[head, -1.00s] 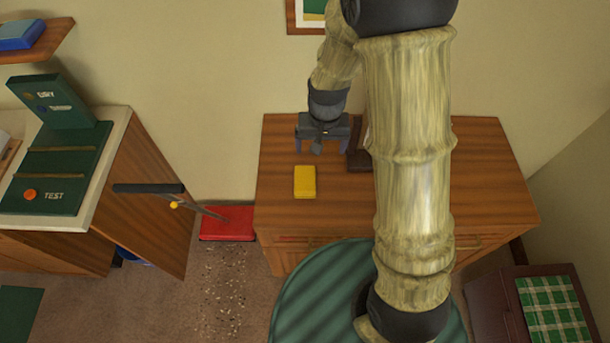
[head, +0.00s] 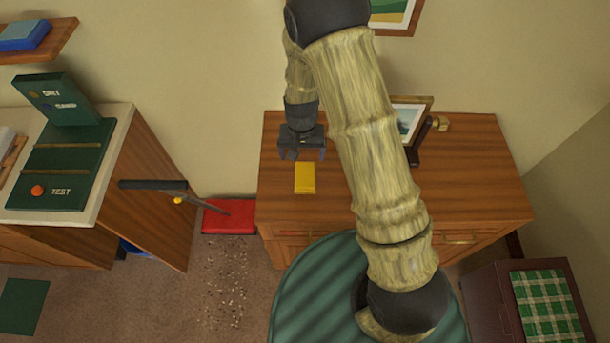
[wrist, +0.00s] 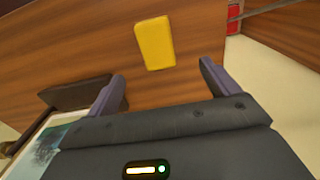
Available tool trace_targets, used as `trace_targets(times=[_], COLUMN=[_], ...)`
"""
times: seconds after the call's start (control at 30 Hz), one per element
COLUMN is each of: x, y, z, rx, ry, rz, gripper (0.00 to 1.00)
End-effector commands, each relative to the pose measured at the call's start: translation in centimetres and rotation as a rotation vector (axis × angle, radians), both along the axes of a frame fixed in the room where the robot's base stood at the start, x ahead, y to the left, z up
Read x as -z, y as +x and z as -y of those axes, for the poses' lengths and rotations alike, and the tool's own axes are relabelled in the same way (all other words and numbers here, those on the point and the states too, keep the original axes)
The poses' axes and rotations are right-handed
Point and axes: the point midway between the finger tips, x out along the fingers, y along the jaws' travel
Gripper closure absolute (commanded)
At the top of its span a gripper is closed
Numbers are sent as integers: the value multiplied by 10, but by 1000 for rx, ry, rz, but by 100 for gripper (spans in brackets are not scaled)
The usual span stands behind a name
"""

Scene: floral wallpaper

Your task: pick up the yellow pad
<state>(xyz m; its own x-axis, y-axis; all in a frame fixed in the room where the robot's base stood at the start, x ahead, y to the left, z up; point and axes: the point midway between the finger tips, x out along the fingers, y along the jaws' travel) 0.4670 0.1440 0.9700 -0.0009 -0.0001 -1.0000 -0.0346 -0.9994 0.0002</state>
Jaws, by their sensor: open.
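The yellow pad (head: 305,178) lies flat on the wooden dresser top (head: 470,180), near its left front part. It also shows in the wrist view (wrist: 154,43), beyond the fingertips and roughly centred between them. My gripper (head: 302,154) is above the dresser, just behind the pad in the head view. In the wrist view my gripper (wrist: 163,78) has its two fingers spread apart with nothing between them.
A picture frame (head: 425,105) on a dark stand is on the dresser, right of my gripper and partly hidden by my arm. A red dustpan (head: 230,218) lies on the floor left of the dresser. The dresser's right side is clear.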

Motion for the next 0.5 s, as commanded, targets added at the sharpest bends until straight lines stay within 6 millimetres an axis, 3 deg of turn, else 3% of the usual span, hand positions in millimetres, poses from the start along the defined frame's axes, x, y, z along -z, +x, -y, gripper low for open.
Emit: trace_targets(times=[0.5], x=[66], y=[-1], z=[1], rx=[0], ry=[-1], rz=[-3], gripper=[13])
